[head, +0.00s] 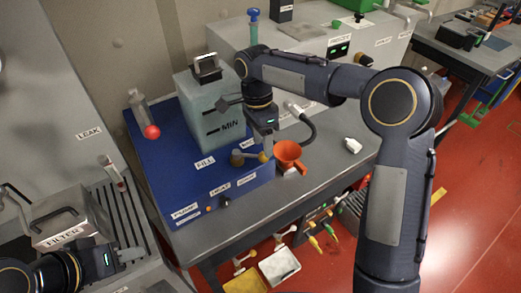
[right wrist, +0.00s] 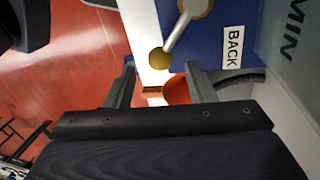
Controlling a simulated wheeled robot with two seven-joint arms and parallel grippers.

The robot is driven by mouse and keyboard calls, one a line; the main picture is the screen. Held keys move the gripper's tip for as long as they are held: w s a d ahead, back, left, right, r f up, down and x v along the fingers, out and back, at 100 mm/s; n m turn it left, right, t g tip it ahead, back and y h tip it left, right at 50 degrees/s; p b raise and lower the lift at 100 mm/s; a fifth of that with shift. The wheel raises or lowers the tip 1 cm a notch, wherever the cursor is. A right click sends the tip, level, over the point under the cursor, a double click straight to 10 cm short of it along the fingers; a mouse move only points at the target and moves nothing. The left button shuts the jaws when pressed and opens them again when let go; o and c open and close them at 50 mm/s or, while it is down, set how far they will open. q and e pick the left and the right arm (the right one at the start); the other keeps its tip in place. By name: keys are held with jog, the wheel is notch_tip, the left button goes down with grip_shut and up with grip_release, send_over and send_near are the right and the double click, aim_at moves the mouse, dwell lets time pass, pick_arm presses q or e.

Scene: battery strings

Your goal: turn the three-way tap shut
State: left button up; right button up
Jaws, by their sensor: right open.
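The three-way tap (head: 237,158) sits on the front of the blue unit, among the labels FILL, BACK and another too small to read. Its lever points right in the head view and ends in a brass ball knob (head: 264,157). In the right wrist view the knob (right wrist: 160,59) lies just beyond and between the fingertips. My right gripper (right wrist: 160,75) is open and empty; in the head view it hangs over the knob (head: 267,147). I see no clear contact. My left gripper (head: 130,256) is at the lower left by the FILTER box; its opening cannot be made out.
An orange funnel (head: 289,152) stands right beside the tap. A translucent tank (head: 213,100) marked MIN rises behind it. A dark hose (head: 308,128) curves behind the funnel. A small white item (head: 353,145) lies on the grey bench, which is mostly clear to the right.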

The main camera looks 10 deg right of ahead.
aim_at(263, 153)
jog(key=shift+s+f, duration=0.2)
jog(key=shift+f, duration=0.7)
jog(key=shift+s+f, duration=0.15)
jog(key=shift+f, duration=0.75)
grip_shut()
